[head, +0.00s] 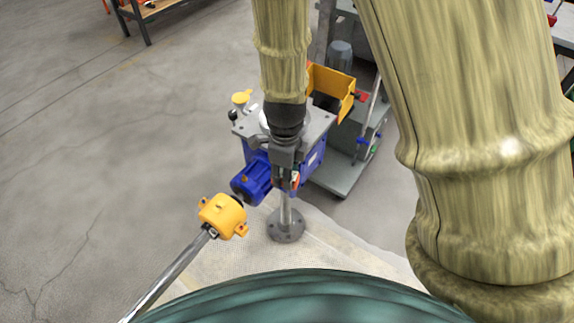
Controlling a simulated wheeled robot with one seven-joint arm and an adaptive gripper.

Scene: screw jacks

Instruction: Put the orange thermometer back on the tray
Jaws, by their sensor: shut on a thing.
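My gripper (287,184) points down at the centre of the head view, in front of the blue machine. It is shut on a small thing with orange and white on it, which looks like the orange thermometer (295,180). Only a sliver shows beside the fingers; the rest is hidden. I cannot make out a tray for certain; a grey flat top (318,122) on the blue machine lies behind my wrist and is partly hidden by it.
A blue motor (252,181), a yellow-orange housing (223,215) on a steel shaft (170,276) and a post with a round grey flange (286,226) stand close by. An orange guard (331,88) and grey machine (345,172) are behind. Open floor (110,140) lies left.

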